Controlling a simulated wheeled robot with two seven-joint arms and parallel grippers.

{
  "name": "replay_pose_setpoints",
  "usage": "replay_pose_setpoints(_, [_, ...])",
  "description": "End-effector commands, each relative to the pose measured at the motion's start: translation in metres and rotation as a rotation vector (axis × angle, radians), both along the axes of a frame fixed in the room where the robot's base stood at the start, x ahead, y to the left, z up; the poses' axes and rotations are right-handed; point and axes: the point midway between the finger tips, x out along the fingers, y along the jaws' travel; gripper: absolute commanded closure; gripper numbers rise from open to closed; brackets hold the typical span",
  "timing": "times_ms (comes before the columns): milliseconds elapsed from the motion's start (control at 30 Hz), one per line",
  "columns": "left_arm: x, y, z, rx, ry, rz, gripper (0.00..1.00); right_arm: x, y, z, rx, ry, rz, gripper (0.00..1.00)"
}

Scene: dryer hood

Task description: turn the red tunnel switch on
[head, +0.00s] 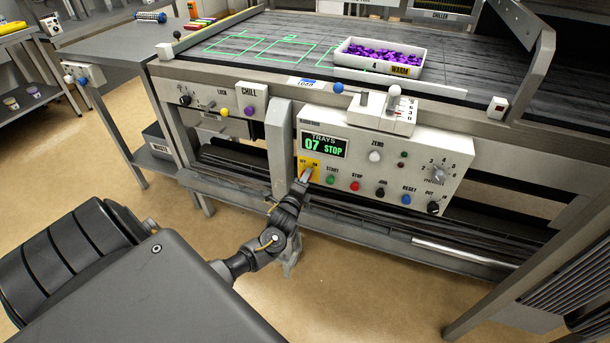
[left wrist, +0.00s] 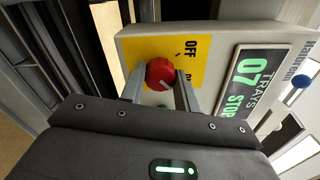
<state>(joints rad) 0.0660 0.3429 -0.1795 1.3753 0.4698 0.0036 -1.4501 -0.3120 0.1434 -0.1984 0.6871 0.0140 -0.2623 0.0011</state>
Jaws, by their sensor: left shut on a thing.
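The red tunnel switch (left wrist: 160,72) is a round knob on a yellow plate (left wrist: 180,48) marked OFF, with a second label partly covered. A small pale mark shows on the knob; I cannot tell for sure which label it points to. My left gripper (left wrist: 160,88) is shut on the knob, one finger on each side. In the head view my left gripper (head: 304,178) reaches the yellow plate (head: 315,163) at the lower left of the control panel (head: 385,150) and hides most of the knob. The display (head: 325,145) reads TRAYS 07 STOP. My right gripper is not in view.
The green start button (head: 330,180) and red stop button (head: 355,186) sit just right of my gripper. A grey post (head: 279,140) stands close on the left. A white tray (head: 346,62) of purple pieces is on the belt above.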

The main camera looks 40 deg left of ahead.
Motion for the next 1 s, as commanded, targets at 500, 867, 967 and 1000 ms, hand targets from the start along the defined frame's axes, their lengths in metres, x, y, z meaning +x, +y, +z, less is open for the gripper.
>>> replay_pose_setpoints(500, [0.0,0.0,0.001,0.003,-0.001,-0.002,0.49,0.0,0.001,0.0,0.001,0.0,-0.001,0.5])
replay_pose_setpoints(867, [-0.004,-0.001,0.0,0.003,0.002,0.0,0.47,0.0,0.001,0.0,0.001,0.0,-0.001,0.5])
replay_pose_setpoints(967, [-0.015,-0.005,0.0,0.002,0.002,0.0,0.47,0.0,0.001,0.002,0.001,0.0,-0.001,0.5])
replay_pose_setpoints(1000, [-0.022,-0.007,-0.001,0.001,0.002,0.001,0.47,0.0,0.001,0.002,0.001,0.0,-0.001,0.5])
